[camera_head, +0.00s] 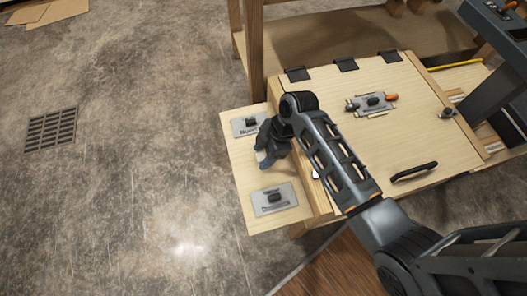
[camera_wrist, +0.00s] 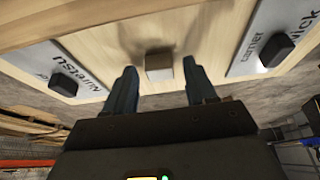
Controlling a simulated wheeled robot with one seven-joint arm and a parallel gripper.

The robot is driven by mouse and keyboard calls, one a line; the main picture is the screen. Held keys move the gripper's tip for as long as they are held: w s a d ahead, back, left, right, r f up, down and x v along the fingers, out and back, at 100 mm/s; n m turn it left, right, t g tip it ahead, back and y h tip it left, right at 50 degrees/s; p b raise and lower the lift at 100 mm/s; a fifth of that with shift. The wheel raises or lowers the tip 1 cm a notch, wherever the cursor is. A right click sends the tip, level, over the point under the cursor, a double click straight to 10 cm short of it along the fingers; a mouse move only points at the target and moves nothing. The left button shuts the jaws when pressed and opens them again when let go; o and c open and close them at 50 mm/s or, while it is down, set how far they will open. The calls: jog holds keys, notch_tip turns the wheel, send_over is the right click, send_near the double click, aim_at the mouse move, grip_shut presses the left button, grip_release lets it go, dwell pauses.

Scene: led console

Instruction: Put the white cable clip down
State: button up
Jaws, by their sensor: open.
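The white cable clip (camera_wrist: 159,67) shows in the wrist view as a small pale block at the wooden side board. It lies between the two fingertips of my gripper (camera_wrist: 160,78), with a gap on each side. The fingers are open and their blurred shadows fall on the board. In the head view my gripper (camera_head: 269,156) is low over the left side board (camera_head: 243,179), between two grey plates. A small pale patch at its left is probably the clip, mostly hidden by the gripper.
A grey plate with a black knob (camera_head: 274,198) sits in front of the gripper, and another (camera_head: 249,124) sits behind it. A wooden lid with a black handle (camera_head: 414,172) and a grey latch plate (camera_head: 372,103) lies to the right. Open floor is at left.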

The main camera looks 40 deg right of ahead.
jog(key=shift+r, duration=0.1)
jog(key=v, duration=1.2)
jog(key=s+a+f+m+t+h, duration=0.1)
jog(key=s+a+m+t+h, duration=0.1)
jog(key=s+m+t, duration=0.3)
jog(key=s+a+f+m+h, duration=0.1)
jog(key=s+a+f+m, duration=0.1)
jog(key=s, duration=0.5)
jog(key=s+r+m+t+h, duration=0.1)
jog(key=s+r+m+t, duration=0.3)
jog(key=s+r, duration=0.4)
jog(key=shift+s+a+r+h, duration=0.2)
jog(key=shift+s+r+h, duration=0.15)
jog(key=shift+r, duration=0.2)
jog(key=s+r+t, duration=0.1)
jog(key=r, duration=0.3)
jog(key=s+r+m+t, duration=0.1)
jog(key=s+r, duration=0.1)
jog(key=r, duration=0.2)
jog(key=s+r+m+t, duration=0.1)
jog(key=s+r+t, duration=0.1)
jog(key=r, duration=0.2)
jog(key=shift+s+a+r, duration=0.1)
jog(key=shift+s+a, duration=0.1)
jog(key=shift+a, duration=0.1)
